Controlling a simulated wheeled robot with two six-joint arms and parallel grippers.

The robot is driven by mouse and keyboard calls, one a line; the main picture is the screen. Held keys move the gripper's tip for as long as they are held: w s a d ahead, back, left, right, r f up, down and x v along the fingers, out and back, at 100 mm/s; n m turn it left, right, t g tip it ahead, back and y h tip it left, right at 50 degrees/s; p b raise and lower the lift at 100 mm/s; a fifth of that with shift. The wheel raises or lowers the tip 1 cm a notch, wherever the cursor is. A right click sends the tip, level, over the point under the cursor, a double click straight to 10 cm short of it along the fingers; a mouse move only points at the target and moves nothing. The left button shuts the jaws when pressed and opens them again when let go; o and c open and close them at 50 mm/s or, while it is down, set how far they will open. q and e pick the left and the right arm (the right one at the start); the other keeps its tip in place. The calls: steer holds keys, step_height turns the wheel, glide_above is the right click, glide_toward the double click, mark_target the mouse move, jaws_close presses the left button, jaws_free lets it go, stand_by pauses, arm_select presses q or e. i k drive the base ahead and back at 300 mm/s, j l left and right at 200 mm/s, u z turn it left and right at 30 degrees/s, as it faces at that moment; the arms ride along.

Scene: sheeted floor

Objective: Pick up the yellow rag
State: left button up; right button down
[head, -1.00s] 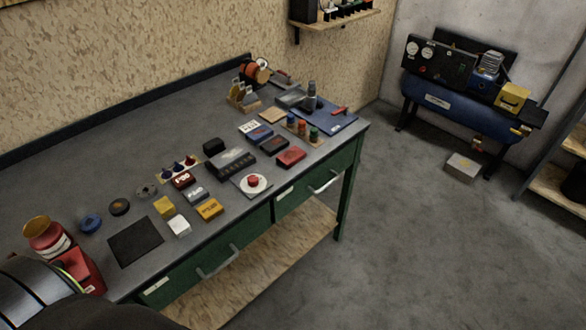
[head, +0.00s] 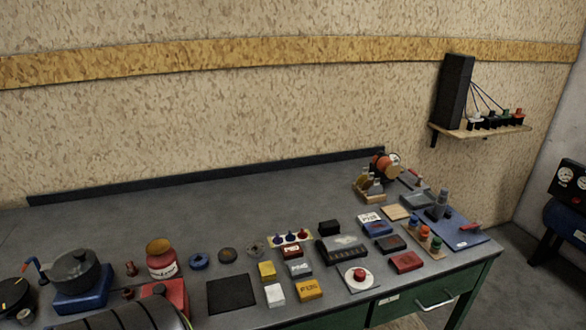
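I cannot make out a yellow rag for certain in the head view. The yellow things on the grey bench (head: 120,232) are a small yellow block (head: 266,271) and a flat yellow-orange box (head: 309,290) with dark lettering, both near the front edge. A tan square piece (head: 395,212) lies farther right, too small to tell whether it is cloth. Neither of my grippers is in view.
A red jar (head: 162,260), a dark pot-like thing (head: 75,270) and a black square mat (head: 231,294) are at the left. A blue mat (head: 462,236) is at the right end. The back of the bench is mostly clear. A wall shelf (head: 485,130) hangs at right.

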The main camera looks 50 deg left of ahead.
mark_target(267, 272)
steer(key=u, duration=1.75)
